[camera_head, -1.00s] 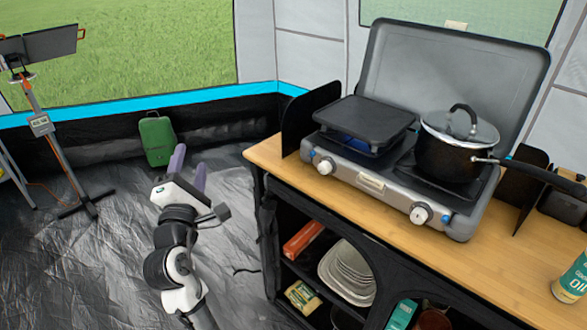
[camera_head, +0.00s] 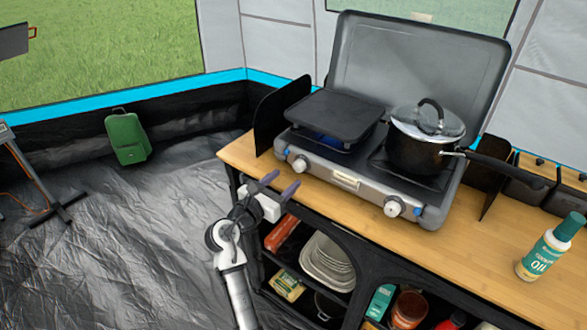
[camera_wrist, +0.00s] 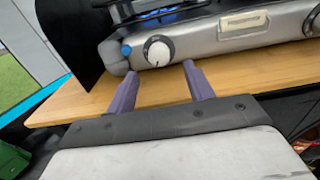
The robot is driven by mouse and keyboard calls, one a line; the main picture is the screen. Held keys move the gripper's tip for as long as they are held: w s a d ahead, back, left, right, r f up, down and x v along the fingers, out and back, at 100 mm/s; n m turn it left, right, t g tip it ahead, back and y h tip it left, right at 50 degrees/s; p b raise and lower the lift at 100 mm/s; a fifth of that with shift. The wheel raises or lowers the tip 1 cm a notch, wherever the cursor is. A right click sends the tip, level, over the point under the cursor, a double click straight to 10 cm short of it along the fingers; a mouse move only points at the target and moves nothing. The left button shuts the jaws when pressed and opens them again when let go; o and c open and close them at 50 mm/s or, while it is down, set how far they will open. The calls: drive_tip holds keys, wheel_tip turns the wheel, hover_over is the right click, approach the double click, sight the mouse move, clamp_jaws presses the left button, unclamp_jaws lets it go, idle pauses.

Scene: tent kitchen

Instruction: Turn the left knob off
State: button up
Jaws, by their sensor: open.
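The left knob (camera_head: 300,165) is a white dial on the front left of the grey camping stove (camera_head: 345,178). In the wrist view the left knob (camera_wrist: 158,50) lies just beyond my fingertips, between their lines. Blue flame shows under the griddle above it. My gripper (camera_head: 281,183) is open and empty, in front of and below the left knob, near the table's front edge. In the wrist view my gripper (camera_wrist: 160,72) has its two purple fingers spread apart, not touching the knob. The right knob (camera_head: 394,206) is on the same front panel.
A black griddle (camera_head: 335,118) covers the left burner. A lidded pot (camera_head: 420,150) stands on the right burner, its handle reaching right. The wooden counter (camera_head: 440,250) has free room in front. An oil bottle (camera_head: 550,248) stands at the right.

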sight(297, 169)
drive_tip(key=x, duration=0.5)
drive_tip(key=shift+w+p, duration=0.1)
drive_tip(key=shift+p, duration=0.2)
drive_tip(key=c, duration=1)
drive_tip(key=shift+o, duration=0.2)
